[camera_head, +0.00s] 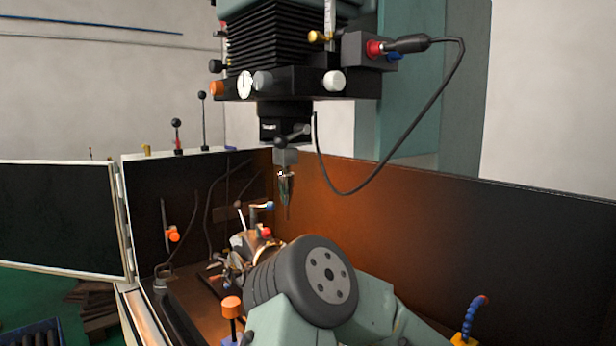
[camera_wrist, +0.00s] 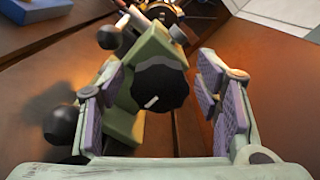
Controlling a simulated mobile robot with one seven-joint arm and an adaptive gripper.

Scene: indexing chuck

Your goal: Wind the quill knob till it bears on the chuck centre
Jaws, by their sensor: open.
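In the wrist view a dark fluted knob with a white mark (camera_wrist: 160,85), apparently the quill knob, sits on the end of a green body (camera_wrist: 155,48). My gripper (camera_wrist: 160,74) is open, with purple-padded fingers to the left and right of the knob. A gap shows on each side of it. The chuck (camera_wrist: 160,10) seems to be the metal part beyond the green body at the top edge, mostly cut off. Whether the quill touches its centre is hidden. In the head view my own arm covers the knob and gripper.
A spindle with a pointed tool (camera_head: 286,188) hangs above the bed. A black cable (camera_head: 440,105) loops down on its right. Dark guard panels (camera_head: 450,215) wall the back. A black ball handle (camera_wrist: 62,125) stands close to my left finger.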

